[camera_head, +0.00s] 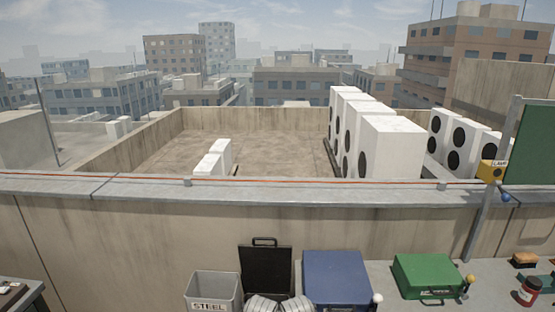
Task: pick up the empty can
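I cannot make out a thing that is clearly the empty can. A small dark red can or jar with a pale label (529,291) stands at the lower right, on the grey surface; I cannot tell if it is empty. Grey ribbed rounded things (265,304) show at the bottom edge in front of the open black case; they are cut off and I cannot tell what they are. Neither of my grippers is in view.
A grey bin marked STEEL (209,307), an open black case (265,267), a blue box (337,278) and a green case (427,274) line the bottom. A brush-like block (524,260) lies right. Behind runs a parapet (130,222); white condensers (393,150) stand beyond.

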